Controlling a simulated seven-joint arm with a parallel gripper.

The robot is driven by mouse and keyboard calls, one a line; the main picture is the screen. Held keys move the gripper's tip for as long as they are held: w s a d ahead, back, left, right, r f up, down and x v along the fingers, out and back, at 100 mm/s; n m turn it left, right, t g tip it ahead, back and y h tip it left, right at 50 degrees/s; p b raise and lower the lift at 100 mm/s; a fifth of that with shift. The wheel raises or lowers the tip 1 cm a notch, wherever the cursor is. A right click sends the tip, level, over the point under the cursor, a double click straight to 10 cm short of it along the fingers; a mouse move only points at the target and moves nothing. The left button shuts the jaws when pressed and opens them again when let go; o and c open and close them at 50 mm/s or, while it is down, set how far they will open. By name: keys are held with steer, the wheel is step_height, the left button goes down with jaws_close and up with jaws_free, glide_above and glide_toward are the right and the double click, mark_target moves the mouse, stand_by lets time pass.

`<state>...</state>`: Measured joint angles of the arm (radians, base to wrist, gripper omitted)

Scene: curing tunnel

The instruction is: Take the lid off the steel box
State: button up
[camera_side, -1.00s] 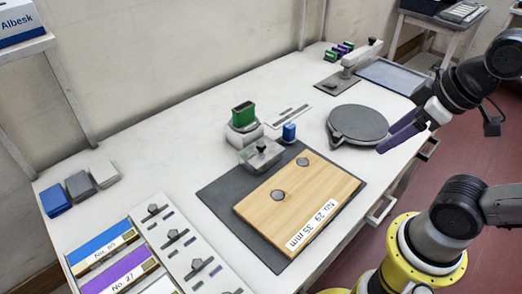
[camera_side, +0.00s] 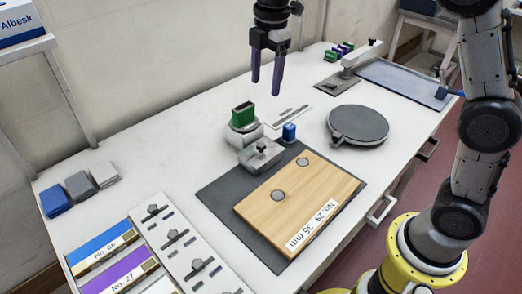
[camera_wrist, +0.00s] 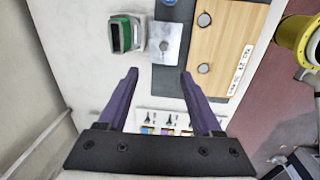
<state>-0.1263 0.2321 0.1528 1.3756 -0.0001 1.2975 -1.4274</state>
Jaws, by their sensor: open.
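The steel box (camera_side: 262,160) is a small grey metal block at the top-left edge of the dark mat. Its flat lid, with a black knob (camera_side: 261,149), lies on top. In the wrist view the lid (camera_wrist: 172,35) is a square metal plate near the top centre. My gripper (camera_side: 265,90) is open and empty, with purple fingers pointing down. It is well above the table and clear of the box. In the wrist view my gripper (camera_wrist: 158,73) has its fingertips below the lid in the picture.
A green block on a pale stand (camera_side: 239,122) is close beside the box, and a blue block (camera_side: 289,131) stands to its right. A wooden board (camera_side: 275,221) lies on the dark mat (camera_side: 222,197). A round grey plate (camera_side: 359,124) is further right.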

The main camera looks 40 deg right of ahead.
steer(key=g, duration=0.1)
glide_above(261, 144)
steer(key=f, duration=1.2)
steer(key=shift+w+a+f, duration=0.15)
steer(key=shift+w+f, duration=0.05)
steer(key=shift+w, duration=0.05)
steer(key=shift+s+f, duration=0.15)
steer(key=shift+f, duration=1.3)
steer(key=shift+s+f, duration=0.1)
steer(key=shift+f, duration=1.3)
steer(key=shift+c, duration=0.3)
jaws_close()
